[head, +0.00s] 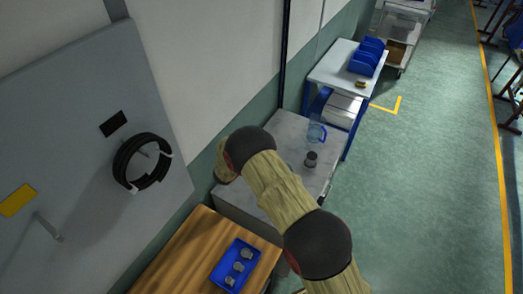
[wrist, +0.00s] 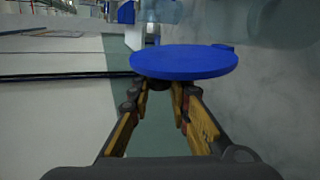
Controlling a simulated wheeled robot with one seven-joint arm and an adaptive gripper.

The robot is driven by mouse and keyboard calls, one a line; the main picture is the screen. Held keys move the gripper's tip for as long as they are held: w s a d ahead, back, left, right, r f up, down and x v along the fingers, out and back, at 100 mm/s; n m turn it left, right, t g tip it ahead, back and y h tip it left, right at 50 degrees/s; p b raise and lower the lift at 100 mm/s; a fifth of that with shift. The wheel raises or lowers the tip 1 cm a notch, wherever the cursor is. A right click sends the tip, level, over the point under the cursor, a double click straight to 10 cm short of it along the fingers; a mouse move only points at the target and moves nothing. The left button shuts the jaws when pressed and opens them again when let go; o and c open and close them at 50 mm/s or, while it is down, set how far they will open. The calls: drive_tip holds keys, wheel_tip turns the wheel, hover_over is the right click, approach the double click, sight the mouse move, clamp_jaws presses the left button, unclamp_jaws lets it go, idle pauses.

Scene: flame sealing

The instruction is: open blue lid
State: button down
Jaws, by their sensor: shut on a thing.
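The blue lid (wrist: 184,62) is a flat round disc with a small tab at its right edge, large and close in the wrist view. My gripper (wrist: 165,88) has its two fingers drawn in at the lid's near side, shut on a small dark part under the lid that is mostly hidden. In the head view, a clear bluish container (head: 316,132) stands on the grey cabinet top, with a blue disc, seemingly the lid (head: 320,101), standing steeply above it.
A small dark cylinder (head: 311,160) stands on the grey cabinet top (head: 290,124) near the container. A wooden table (head: 186,248) holds a blue tray (head: 218,279) with several small pieces. A white-topped table (head: 336,66) with blue bins (head: 368,55) stands beyond. The wall lies left; the green floor at right is open.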

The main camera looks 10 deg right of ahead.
drive_tip(key=c, duration=1.7)
unclamp_jaws()
drive_tip(key=v, duration=1.2)
